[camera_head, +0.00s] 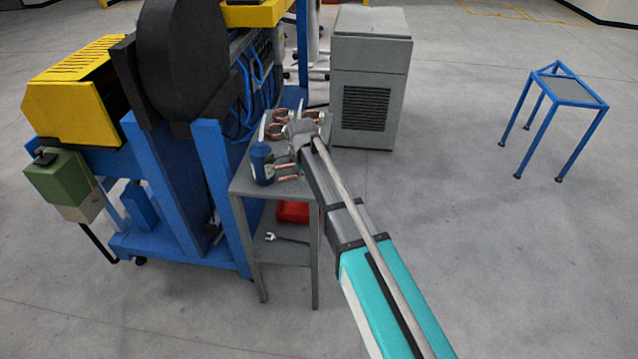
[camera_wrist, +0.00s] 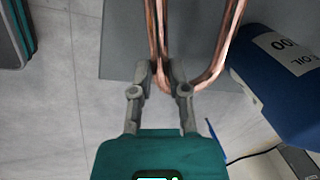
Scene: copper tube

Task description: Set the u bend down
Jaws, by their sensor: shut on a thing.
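The copper u bend shows in the wrist view (camera_wrist: 222,62); its curved end points toward me and its legs run out of the top of the picture. My gripper (camera_wrist: 161,78) is shut on the left side of this curve. The bend is over the near edge area of the grey table (camera_wrist: 118,45); I cannot tell whether it touches the top. In the head view my arm reaches over the table (camera_head: 243,186) and partly hides the gripper. Copper tubing (camera_head: 288,178) shows beside the arm, close to the blue can.
A blue oil can (camera_head: 262,165) stands close to the bend; it also shows in the wrist view (camera_wrist: 275,85). More copper pieces (camera_head: 277,128) lie farther back. A blue machine (camera_head: 160,205) stands left, a grey cabinet (camera_head: 370,75) behind.

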